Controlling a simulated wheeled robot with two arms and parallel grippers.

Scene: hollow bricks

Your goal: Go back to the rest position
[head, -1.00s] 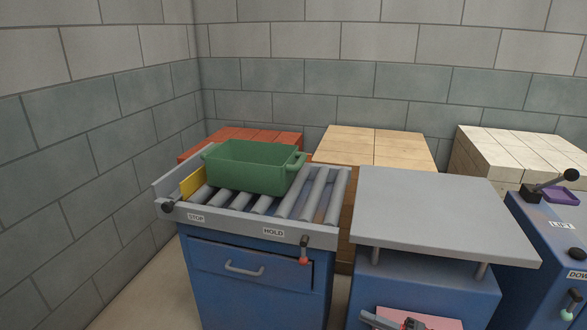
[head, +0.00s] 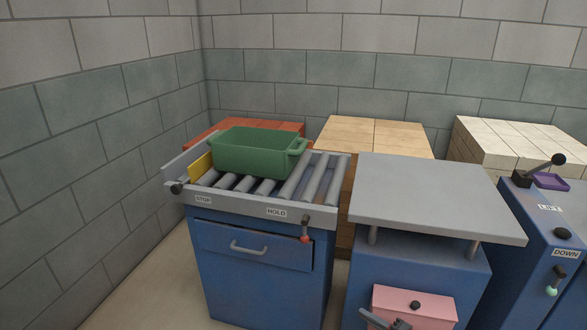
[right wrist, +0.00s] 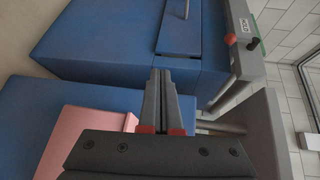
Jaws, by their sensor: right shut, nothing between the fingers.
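My right gripper (head: 386,320) shows at the bottom edge of the head view, in front of the pink box (head: 413,307) on the blue cabinet with the grey top. In the right wrist view its two fingers (right wrist: 167,100) are together with nothing between them. The pink box also shows at the left of the right wrist view (right wrist: 82,143). My left gripper is in neither view.
A green bin (head: 255,153) sits on the roller conveyor (head: 272,212) beside a yellow plate (head: 201,166). A grey tabletop (head: 430,195) stands to the right. A blue lever console (head: 545,235) is at the far right. Brick stacks (head: 375,135) stand behind.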

